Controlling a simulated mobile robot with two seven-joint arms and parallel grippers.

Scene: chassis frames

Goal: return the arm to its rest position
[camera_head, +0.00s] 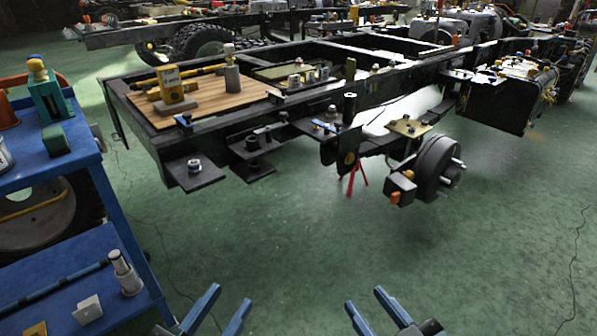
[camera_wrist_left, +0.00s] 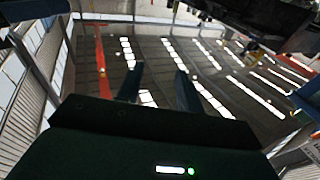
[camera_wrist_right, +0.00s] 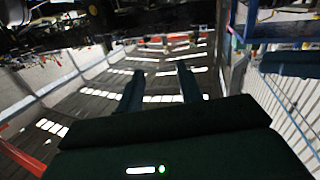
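My left gripper (camera_head: 215,312) shows at the bottom of the head view, its two blue fingers apart with nothing between them. My right gripper (camera_head: 373,308) is to the right of it, also with its fingers apart and empty. Both are low over the green floor, in front of the chassis frame (camera_head: 175,150) and apart from it. In the left wrist view, the left fingers (camera_wrist_left: 158,88) stand spread with a gap between them. In the right wrist view, the right fingers (camera_wrist_right: 160,88) are spread too. Neither touches anything visible.
A blue shelf cart (camera_head: 105,190) with bottles and parts stands at the left, close to my left gripper. The chassis carries a wooden board (camera_head: 205,105) with a yellow box. A wheel hub (camera_head: 436,168) juts out at its right. The green floor (camera_head: 480,260) at right is clear.

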